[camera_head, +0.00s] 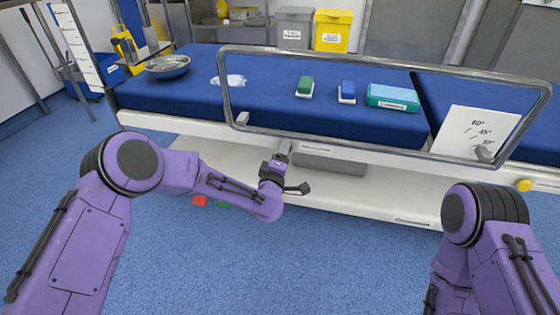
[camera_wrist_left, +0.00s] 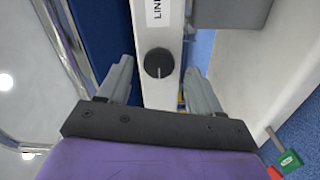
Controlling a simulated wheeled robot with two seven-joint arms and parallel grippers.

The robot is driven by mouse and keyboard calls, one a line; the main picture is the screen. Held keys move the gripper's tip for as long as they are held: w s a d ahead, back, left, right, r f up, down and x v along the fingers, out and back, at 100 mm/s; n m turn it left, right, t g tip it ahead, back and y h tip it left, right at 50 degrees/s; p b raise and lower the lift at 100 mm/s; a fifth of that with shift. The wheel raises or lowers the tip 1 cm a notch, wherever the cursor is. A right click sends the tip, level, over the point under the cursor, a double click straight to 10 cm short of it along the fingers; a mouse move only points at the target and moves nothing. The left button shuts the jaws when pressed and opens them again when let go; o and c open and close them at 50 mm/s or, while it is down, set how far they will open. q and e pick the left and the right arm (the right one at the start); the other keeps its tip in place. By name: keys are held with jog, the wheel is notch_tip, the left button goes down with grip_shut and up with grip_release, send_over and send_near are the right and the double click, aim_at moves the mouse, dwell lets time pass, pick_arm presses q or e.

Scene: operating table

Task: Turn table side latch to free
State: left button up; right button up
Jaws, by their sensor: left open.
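The operating table (camera_head: 388,196) has a blue top and a white side. In the left wrist view, a round dark knob (camera_wrist_left: 159,64) with a thin mark on its face sits on the white side strip; it appears to be the side latch. My left gripper (camera_head: 284,150) is at the table's near side, and its arm hides the knob in the head view. In the left wrist view, the open fingers of the left gripper (camera_wrist_left: 160,78) stand on either side of the knob, apart from it. My right gripper is out of view.
A metal side rail frame (camera_head: 385,64) stands along the near edge above the left gripper. A yellow knob (camera_head: 524,185) is at the right. Red (camera_head: 200,201) and green (camera_wrist_left: 289,160) pieces are low beside the arm. A grey box (camera_head: 330,164) is under the edge.

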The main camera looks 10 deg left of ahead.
pick_arm(q)
jog(key=s+a+p, duration=0.1)
jog(key=s+p, duration=0.1)
jog(key=s, duration=0.7)
jog(key=shift+s, duration=0.15)
jog(key=shift+a, duration=0.1)
